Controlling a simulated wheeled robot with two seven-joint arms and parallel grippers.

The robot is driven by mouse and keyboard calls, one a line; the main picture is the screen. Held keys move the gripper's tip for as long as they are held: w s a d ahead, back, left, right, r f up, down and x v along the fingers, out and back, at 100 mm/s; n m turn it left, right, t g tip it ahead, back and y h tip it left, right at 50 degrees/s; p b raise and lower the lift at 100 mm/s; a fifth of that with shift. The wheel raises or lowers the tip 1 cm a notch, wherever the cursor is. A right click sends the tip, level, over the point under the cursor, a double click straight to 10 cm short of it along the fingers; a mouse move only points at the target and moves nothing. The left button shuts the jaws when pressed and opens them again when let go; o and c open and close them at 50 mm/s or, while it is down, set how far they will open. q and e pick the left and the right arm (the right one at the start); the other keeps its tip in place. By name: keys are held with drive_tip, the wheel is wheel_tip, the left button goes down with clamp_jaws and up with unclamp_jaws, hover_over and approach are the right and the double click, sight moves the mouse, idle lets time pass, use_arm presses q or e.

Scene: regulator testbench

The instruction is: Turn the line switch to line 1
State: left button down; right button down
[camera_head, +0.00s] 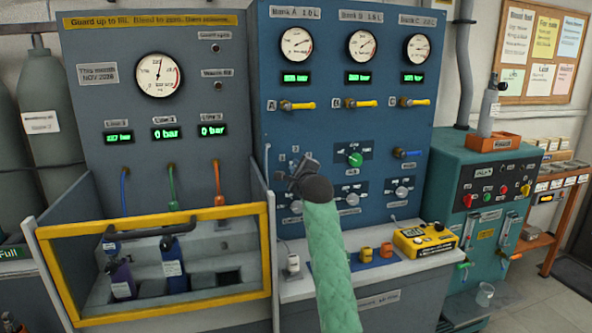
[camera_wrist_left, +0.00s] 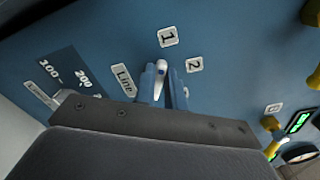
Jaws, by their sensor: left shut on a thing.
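The line switch (camera_wrist_left: 161,71) is a small knob with a pale tip on the blue panel, seen in the left wrist view. My left gripper (camera_wrist_left: 163,88) is shut on it, one finger on each side. The tip of the switch points up towards the label 1 (camera_wrist_left: 168,37). The label 2 (camera_wrist_left: 194,65) is to the right and the Line label (camera_wrist_left: 123,79) to the left. In the head view my left gripper (camera_head: 301,168) is against the blue panel and hides the switch. My right gripper is not in view.
Right of my gripper are a green knob (camera_head: 355,160) and a blue handle (camera_head: 407,153). Below stand a yellow box (camera_head: 424,239) and small orange parts on the ledge. A yellow-framed guard (camera_head: 160,225) encloses the bay at left.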

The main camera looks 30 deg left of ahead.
use_arm(q)
drive_tip(key=shift+f, duration=0.15)
drive_tip(key=c, duration=1.5)
unclamp_jaws()
drive_tip(key=shift+o, duration=0.2)
drive_tip(key=s+d+f+n+t+h+p, duration=0.1)
drive_tip(key=s+d+n+t+h+p, duration=0.3)
drive_tip(key=d+n, duration=0.5)
drive_tip(key=s+d+f+n+t+h+p, duration=0.1)
drive_tip(key=s+d+n+t+h+p, duration=0.2)
drive_tip(key=d+n, duration=0.6)
drive_tip(key=s+d+f+n+t+h+p, duration=0.1)
drive_tip(key=s+d+n+t+h+p, duration=0.3)
drive_tip(key=d+n, duration=0.5)
drive_tip(key=shift+s+n+t+h+p, duration=0.3)
drive_tip(key=shift+s+n+t+h, duration=0.6)
drive_tip(key=shift+n, duration=3.1)
